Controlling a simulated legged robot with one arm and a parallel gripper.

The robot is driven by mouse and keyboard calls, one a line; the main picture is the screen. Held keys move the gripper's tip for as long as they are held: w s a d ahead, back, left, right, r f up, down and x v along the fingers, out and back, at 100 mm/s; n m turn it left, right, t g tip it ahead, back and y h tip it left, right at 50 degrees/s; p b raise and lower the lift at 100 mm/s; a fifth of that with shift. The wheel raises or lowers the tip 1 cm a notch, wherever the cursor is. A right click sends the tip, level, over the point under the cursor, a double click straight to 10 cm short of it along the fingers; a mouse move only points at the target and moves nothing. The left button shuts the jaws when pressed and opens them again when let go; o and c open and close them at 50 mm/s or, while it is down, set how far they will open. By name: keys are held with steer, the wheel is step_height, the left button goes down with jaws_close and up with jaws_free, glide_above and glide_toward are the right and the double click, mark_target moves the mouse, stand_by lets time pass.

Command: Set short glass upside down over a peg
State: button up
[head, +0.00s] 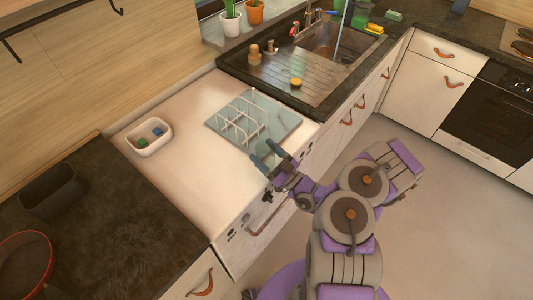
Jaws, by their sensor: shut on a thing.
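My gripper (264,152) is over the front edge of the white counter, at the near right corner of the drying rack. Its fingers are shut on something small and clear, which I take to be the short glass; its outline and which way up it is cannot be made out. The white wire rack with upright pegs (240,125) stands on a pale blue-grey mat (284,119). The pegs I can see look bare. The gripper is beside the pegs, not clearly over one.
A white tub (149,137) with blue and green items stands left on the white counter (190,185). A dark sink unit (300,80) with a yellow-topped item borders the mat at the back right. A black bin (53,192) and red-rimmed pan (25,262) are far left.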

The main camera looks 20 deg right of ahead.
steer(key=shift+f, duration=0.2)
steer(key=shift+d+f+b, duration=0.35)
steer(key=shift+d, duration=0.2)
steer(key=o, duration=0.8)
steer(key=shift+d, duration=0.1)
steer(key=o, duration=0.4)
steer(key=shift+a, duration=0.55)
steer(key=shift+o, duration=0.2)
